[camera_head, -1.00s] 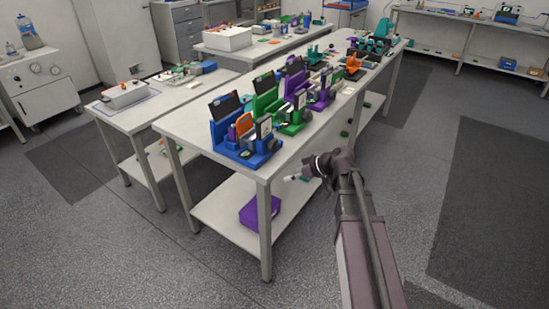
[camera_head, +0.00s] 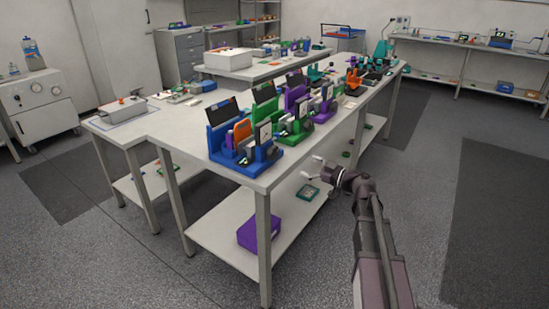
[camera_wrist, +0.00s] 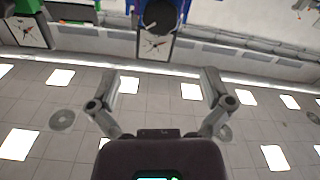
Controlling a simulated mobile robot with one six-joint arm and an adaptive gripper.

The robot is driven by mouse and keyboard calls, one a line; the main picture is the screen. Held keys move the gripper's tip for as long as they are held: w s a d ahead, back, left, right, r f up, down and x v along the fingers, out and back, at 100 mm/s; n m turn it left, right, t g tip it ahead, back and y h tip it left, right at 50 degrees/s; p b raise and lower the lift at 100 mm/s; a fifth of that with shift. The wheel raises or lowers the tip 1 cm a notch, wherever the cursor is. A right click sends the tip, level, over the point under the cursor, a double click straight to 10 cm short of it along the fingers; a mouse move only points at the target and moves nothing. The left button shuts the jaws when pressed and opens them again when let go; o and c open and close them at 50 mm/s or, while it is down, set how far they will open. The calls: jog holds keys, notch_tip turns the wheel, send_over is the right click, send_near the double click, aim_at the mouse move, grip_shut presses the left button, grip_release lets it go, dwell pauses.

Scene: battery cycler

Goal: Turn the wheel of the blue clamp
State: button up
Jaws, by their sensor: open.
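The blue clamp (camera_head: 262,155) stands at the near left corner of the long table, with an orange piece and a dark tilted panel in it. In the wrist view, which looks upside down, the blue clamp (camera_wrist: 183,8) is at the top middle. A round black wheel-like part (camera_wrist: 160,13) shows on it, partly cut off by the frame edge. My gripper (camera_head: 311,167) is off the table's right long side, to the right of the blue clamp and apart from it. Its two fingers (camera_wrist: 161,72) are spread, with nothing between them.
A green clamp (camera_head: 296,127) and a purple clamp (camera_head: 325,107) stand in a row behind the blue one. A purple box (camera_head: 257,232) lies on the lower shelf (camera_head: 215,235). The table edge is close to my gripper. The floor to the right is clear.

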aim_at(276, 154)
jog(key=shift+a, duration=0.1)
jog(key=x, duration=1.3)
jog(key=shift+w+a, duration=0.25)
jog(key=shift+c, duration=0.2)
jog(key=c, duration=0.9)
